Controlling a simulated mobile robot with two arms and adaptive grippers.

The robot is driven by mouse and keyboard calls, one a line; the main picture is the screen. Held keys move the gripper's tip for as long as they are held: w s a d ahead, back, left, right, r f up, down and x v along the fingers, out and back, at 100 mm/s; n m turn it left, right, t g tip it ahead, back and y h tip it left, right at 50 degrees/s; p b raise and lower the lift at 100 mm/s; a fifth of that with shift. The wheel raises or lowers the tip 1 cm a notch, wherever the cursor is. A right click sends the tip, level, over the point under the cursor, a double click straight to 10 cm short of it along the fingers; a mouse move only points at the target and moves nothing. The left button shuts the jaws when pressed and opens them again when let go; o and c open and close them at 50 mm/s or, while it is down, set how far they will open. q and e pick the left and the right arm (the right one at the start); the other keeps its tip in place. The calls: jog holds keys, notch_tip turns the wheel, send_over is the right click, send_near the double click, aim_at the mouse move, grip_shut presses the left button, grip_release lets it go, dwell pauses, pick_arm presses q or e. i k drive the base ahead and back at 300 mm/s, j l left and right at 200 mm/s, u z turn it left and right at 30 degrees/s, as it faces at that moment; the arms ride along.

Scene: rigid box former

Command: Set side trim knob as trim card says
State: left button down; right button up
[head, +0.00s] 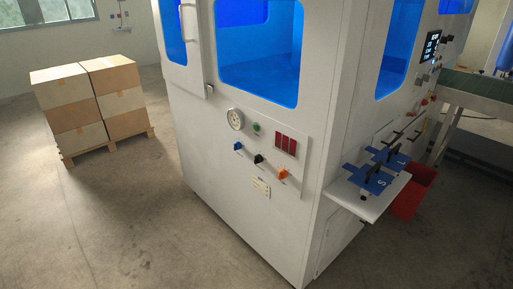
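A control panel (222,139) on the white machine's front carries a blue knob (238,146), a black knob (258,158) and an orange knob (282,173). Their pointer settings are too small to read. A small cream card (261,188) sits below the black knob; its print is unreadable, and I cannot tell if it is the trim card. More small controls, including a red one (424,101), are on the machine's right side face. I cannot tell which knob is the side trim knob. Neither of my grippers is in view.
A round gauge (235,118), green button (256,127) and dark red display (285,144) share the panel. A white shelf (367,208) with blue plates (367,179) juts out right, beside a red bin (412,192). Stacked cartons (65,87) stand left. The front floor is clear.

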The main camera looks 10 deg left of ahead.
aim_at(237, 145)
jog(key=i+j+z, duration=0.15)
jog(key=j+z, duration=0.15)
jog(key=i+j+z, duration=0.1)
jog(key=j+z, duration=0.2)
jog(key=i+j+z, duration=0.1)
jog(key=j+z, duration=0.2)
